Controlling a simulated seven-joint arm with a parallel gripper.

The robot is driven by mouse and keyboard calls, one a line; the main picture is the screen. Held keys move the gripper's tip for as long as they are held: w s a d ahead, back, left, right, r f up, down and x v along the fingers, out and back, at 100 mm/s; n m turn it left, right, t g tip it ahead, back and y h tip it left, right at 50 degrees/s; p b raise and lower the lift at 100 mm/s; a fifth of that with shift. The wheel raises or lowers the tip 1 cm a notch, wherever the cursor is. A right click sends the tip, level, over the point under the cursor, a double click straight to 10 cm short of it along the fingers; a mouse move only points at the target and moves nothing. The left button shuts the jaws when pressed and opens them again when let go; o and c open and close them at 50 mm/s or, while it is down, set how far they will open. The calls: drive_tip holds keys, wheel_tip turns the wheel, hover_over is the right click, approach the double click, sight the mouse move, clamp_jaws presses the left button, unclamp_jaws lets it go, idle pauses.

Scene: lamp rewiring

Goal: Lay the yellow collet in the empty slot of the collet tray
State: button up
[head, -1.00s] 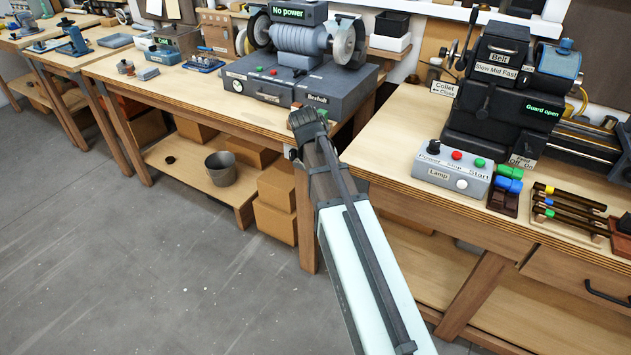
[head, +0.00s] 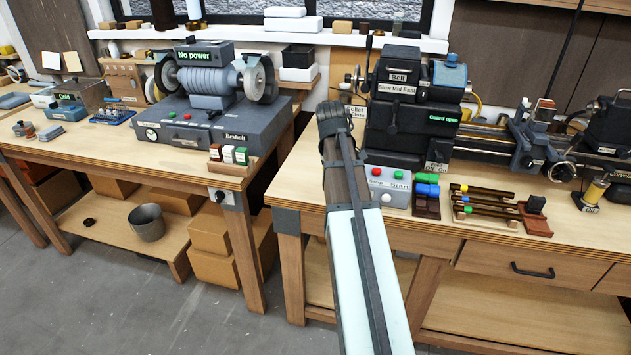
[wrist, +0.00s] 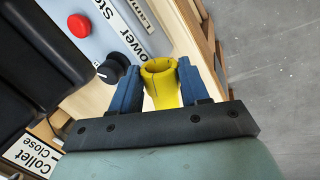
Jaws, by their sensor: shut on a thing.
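The yellow collet (wrist: 160,82) is a hollow slotted sleeve, seen in the wrist view between the two blue fingers of my gripper (wrist: 157,88). My gripper is shut on it. In the head view my arm's end reaches over the left part of the lathe bench, left of the lathe; the fingers and collet are hidden there. The collet tray (head: 426,208) is a dark brown block on the bench, right of the control box. A green collet and a blue collet (head: 428,189) lie in its back part. Its front part looks bare, but the slots are small to make out.
The control box (head: 395,197) stands beside the tray; its red button (wrist: 78,26) and black knob (wrist: 112,68) are close to my fingers in the wrist view. The lathe (head: 410,120) rises behind. Dark rods with coloured bands (head: 483,200) lie right of the tray.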

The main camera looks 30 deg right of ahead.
drive_tip(key=s+d+r, duration=0.1)
drive_tip(key=s+d, duration=0.1)
drive_tip(key=d, duration=0.2)
drive_tip(key=s+d+r+n, duration=0.1)
drive_tip(key=s+d, duration=0.2)
drive_tip(key=d, duration=0.1)
drive_tip(key=s+d+r+n, duration=0.1)
drive_tip(key=s+d, duration=0.2)
drive_tip(key=d, duration=0.1)
drive_tip(key=shift+d+t, duration=0.3)
drive_tip(key=s+d+f+n, duration=0.3)
drive_tip(key=s+d, duration=0.6)
drive_tip(key=s, duration=0.1)
drive_tip(key=shift+t+y, duration=0.3)
drive_tip(key=shift+y, duration=0.1)
drive_tip(key=shift+s+f, duration=0.25)
drive_tip(key=shift+f, duration=1.5)
drive_tip(key=shift+s+f, duration=0.2)
drive_tip(key=shift+f, duration=1.5)
drive_tip(key=o, duration=0.7)
drive_tip(key=shift+o, duration=0.2)
drive_tip(key=v, duration=0.7)
